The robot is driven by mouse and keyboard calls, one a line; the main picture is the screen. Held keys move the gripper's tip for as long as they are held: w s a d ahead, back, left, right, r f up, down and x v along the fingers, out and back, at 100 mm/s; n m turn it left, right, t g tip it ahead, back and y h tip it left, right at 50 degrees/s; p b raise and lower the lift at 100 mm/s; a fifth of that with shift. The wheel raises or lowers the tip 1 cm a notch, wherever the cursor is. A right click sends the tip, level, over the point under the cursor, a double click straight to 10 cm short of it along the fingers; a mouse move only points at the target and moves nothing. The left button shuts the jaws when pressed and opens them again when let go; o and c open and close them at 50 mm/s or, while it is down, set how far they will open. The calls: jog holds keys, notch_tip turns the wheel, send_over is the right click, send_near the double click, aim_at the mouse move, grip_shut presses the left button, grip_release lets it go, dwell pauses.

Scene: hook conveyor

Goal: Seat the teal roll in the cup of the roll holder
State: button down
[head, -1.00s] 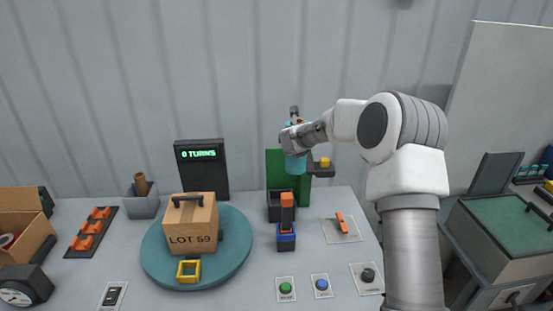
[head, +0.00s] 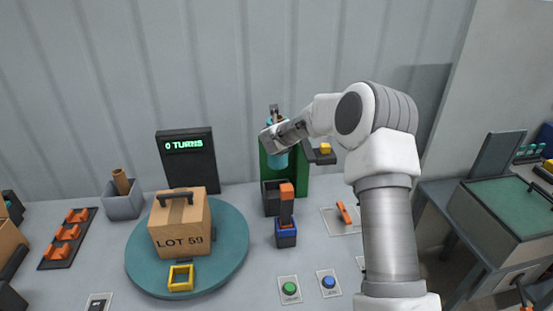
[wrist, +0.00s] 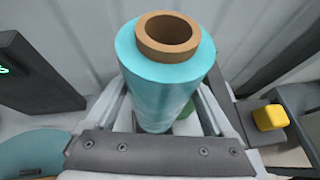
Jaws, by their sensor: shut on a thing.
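The teal roll (head: 278,159), with a brown core, is upright in my gripper (head: 274,139). In the wrist view the teal roll (wrist: 165,85) stands between the two fingers, its open core end towards the camera. The gripper is shut on it. A green upright panel (head: 302,178) with a dark open-topped cup (head: 271,200) at its foot appears to be the roll holder. The roll hangs above the cup, in front of the panel, with a gap below it. The cup's inside is not clearly visible.
A dark bracket with a yellow block (head: 325,149) juts out right of the panel. The LOT 59 carton (head: 180,230) sits on a teal turntable (head: 232,255) at left. A counter display (head: 186,160) stands behind.

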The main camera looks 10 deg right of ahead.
aim_at(277, 161)
jog(key=shift+w+f+b, duration=0.15)
jog(key=shift+f+b, duration=1.65)
jog(key=shift+f, duration=3.15)
jog(key=shift+b, duration=0.45)
jog(key=shift+f+b, duration=0.3)
jog(key=shift+b, duration=0.85)
jog(key=shift+f+b, duration=0.7)
jog(key=shift+b, duration=0.05)
jog(key=shift+a+r, duration=0.1)
jog(key=shift+r+p, duration=0.8)
jog(key=shift+r, duration=0.6)
jog(key=shift+f, duration=0.1)
jog(key=shift+f+b, duration=0.35)
jog(key=shift+b, duration=1.6)
